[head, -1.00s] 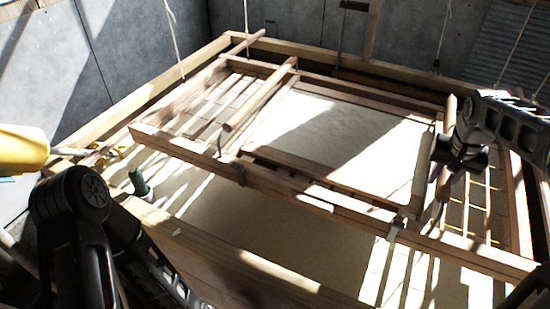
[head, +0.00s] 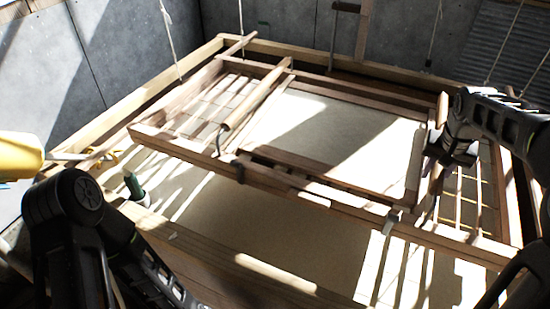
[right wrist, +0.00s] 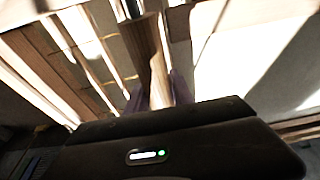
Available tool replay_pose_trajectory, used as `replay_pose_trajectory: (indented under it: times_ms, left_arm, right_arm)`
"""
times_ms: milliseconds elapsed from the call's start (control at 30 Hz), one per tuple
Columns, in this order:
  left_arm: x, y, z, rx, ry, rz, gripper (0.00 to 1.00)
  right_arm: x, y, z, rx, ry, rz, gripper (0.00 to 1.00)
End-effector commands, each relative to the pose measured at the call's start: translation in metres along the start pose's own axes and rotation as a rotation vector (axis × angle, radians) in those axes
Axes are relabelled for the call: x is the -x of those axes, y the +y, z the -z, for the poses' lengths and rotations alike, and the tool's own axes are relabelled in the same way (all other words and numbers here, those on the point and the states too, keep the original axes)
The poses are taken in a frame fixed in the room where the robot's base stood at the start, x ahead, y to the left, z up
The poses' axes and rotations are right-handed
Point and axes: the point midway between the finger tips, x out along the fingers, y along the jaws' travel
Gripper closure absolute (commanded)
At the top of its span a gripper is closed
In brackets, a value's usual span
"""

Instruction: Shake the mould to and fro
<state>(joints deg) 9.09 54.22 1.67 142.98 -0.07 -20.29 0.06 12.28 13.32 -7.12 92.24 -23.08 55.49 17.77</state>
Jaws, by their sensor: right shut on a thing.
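The mould (head: 330,187) is a wooden frame with a pale sheet (head: 345,135) inside, hanging level over a vat of pale liquid (head: 265,225). A wooden bar (head: 284,82) runs along its left side, with no gripper on it. A similar bar (head: 442,107) is on its right side. My right gripper (head: 437,163) is at that right bar. In the right wrist view its fingers (right wrist: 158,92) are shut around the bar (right wrist: 148,50). My left arm shows at the lower left, but its gripper is out of view.
Pale cords (head: 170,40) hang around the vat. The vat's timber rim (head: 255,270) runs along the front. A green-topped item (head: 133,185) stands near the left rim, and a yellow cylinder (head: 20,155) is at the far left. Grey walls (head: 120,50) close off the back.

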Motion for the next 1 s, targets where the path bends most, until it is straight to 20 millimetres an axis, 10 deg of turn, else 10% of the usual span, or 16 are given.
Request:
replay_pose_trajectory:
  times_ms: [467,1000]
  left_arm:
    - [0.009,0.004,0.0,0.0,0.0,0.0,0.64]
    - [-0.025,-0.01,0.0,0.0,0.0,0.0,0.64]
  right_arm:
    - [-0.004,0.0,0.017,-0.001,0.002,0.0,1.0]
    - [0.015,0.0,-0.06,0.0,0.0,0.001,1.0]
